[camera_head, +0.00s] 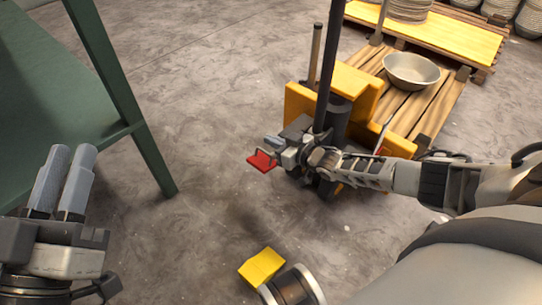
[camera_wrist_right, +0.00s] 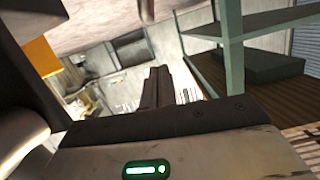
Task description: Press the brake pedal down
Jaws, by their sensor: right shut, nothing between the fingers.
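A red pedal (camera_head: 262,160) sticks out low on the left side of a yellow pallet truck (camera_head: 352,82); I take it to be the brake pedal. My right gripper (camera_head: 273,142) is shut and empty, just above and beside the pedal in the head view. I cannot tell whether it touches the pedal. In the right wrist view its dark fingers (camera_wrist_right: 160,86) are together, and the pedal is not visible. My left gripper (camera_head: 62,180) is at the left, far from the pedal, with its two grey fingers side by side and nothing visible between them.
The truck's dark upright handle (camera_head: 329,65) rises close to my right gripper. A wooden pallet (camera_head: 437,108) carries a metal bowl (camera_head: 411,70). A green-framed table (camera_head: 55,105) stands left, its leg near my left gripper.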

